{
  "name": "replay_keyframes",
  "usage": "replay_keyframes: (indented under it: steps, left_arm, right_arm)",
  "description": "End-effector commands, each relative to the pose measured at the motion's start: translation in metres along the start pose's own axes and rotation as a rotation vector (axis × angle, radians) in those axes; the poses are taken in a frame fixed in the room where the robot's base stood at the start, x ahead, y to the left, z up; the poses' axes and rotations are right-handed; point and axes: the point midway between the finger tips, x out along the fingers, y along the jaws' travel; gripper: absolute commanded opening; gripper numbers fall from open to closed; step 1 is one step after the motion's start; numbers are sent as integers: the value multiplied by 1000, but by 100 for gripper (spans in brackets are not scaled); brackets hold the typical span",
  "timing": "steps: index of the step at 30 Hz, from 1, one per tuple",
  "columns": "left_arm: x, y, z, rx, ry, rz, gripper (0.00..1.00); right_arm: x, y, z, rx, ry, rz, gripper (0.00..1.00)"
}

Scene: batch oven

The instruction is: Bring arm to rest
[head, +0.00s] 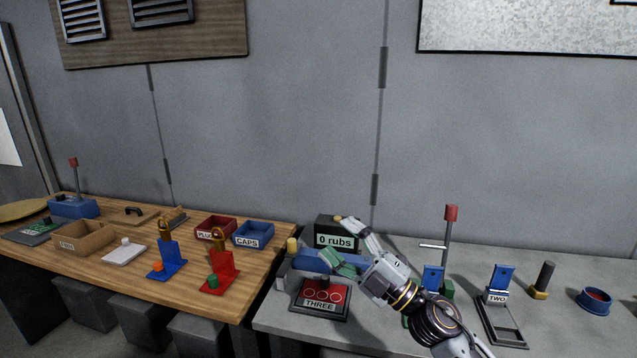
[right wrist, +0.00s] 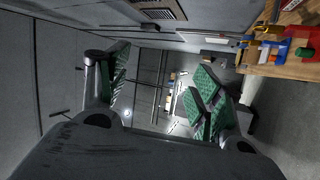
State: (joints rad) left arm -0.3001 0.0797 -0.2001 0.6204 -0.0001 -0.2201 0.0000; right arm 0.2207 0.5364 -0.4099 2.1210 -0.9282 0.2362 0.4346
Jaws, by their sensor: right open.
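My right gripper (head: 338,243) is in the head view, over the grey bench. Its arm comes in from the lower right and its fingers point up and to the left. The fingers are spread, with green pads. In the right wrist view the gripper (right wrist: 160,88) is also open, with nothing between its pads. In the head view it overlaps the black "0 rubs" box (head: 334,232) and a blue-topped device behind the "THREE" panel (head: 320,306); I cannot tell whether it touches them. My left gripper is not in view.
The grey bench (head: 580,330) also holds a red-topped lever (head: 450,225), the "TWO" stand (head: 497,300), a black-handled piece (head: 543,280) and a blue dish (head: 594,300). The wooden bench (head: 130,275) at left holds bins, including blue "CAPS" (head: 253,235), and blue and red stands.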

Motion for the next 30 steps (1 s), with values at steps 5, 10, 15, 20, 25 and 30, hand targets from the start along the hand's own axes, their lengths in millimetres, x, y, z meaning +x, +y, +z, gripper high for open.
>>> replay_keyframes:
  steps: [5, 10, 15, 20, 25, 30]
  left_arm:
    - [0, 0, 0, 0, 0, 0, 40]
    - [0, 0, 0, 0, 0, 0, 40]
    - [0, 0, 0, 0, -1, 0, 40]
    - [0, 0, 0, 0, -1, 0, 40]
    - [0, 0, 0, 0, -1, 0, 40]
    - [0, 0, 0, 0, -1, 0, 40]
  right_arm:
    - [-15, 8, 24, 98, -158, 100, 65]
    - [-35, 8, 50, 191, -320, 172, 65]
    - [-63, 1, 75, 285, -490, 222, 65]
    - [-94, -12, 97, 375, -658, 250, 65]
    - [-132, -34, 115, 473, -838, 257, 65]
    - [-173, -62, 126, 570, -1018, 241, 65]
